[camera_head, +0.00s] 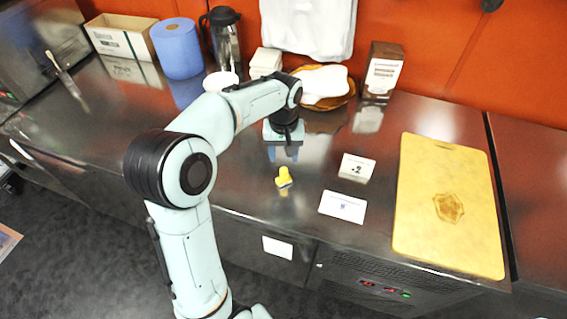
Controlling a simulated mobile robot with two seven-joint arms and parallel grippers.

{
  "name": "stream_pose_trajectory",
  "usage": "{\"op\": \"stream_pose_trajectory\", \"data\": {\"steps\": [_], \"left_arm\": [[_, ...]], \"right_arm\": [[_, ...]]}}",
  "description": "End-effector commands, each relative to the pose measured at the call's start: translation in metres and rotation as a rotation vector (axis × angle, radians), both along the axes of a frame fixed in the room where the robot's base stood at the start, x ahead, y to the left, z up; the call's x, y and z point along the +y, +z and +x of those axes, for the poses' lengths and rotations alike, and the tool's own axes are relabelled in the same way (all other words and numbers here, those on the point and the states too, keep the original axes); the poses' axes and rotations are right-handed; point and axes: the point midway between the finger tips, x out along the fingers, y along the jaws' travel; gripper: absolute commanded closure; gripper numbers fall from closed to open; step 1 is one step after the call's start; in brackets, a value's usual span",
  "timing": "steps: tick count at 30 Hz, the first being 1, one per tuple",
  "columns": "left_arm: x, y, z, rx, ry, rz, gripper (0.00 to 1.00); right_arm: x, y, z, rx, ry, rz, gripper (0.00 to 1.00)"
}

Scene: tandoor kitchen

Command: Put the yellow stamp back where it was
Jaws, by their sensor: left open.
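The yellow stamp (283,177) stands on the steel counter, near its front edge, in the head view. My left gripper (284,143) is just behind the stamp, open and empty, pointing down over the counter. The stamp appears free of the gripper, with a small gap between them in the picture. My right gripper is not in view.
A yellow board (448,205) lies at right. Along the back are a brown carton (383,72), a basket with white cloth (322,85), a stack of pale napkins (265,62), a flask (224,40), a blue roll (178,48) and a box (121,37).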

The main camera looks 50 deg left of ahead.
Motion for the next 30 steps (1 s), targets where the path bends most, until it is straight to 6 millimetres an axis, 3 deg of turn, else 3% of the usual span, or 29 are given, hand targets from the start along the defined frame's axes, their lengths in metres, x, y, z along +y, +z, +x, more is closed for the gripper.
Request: {"op": "stream_pose_trajectory", "data": {"steps": [3, 9, 30], "left_arm": [[0.0, 0.022, 0.001, -0.003, 0.0, 0.0, 0.49], [0.0, 0.038, 0.0, -0.001, 0.0, 0.0, 0.49], [0.0, 0.038, 0.0, 0.001, 0.001, -0.001, 0.49]], "right_arm": [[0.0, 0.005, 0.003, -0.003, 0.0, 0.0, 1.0], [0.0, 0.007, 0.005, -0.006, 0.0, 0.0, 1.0], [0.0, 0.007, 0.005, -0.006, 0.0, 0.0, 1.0]]}}
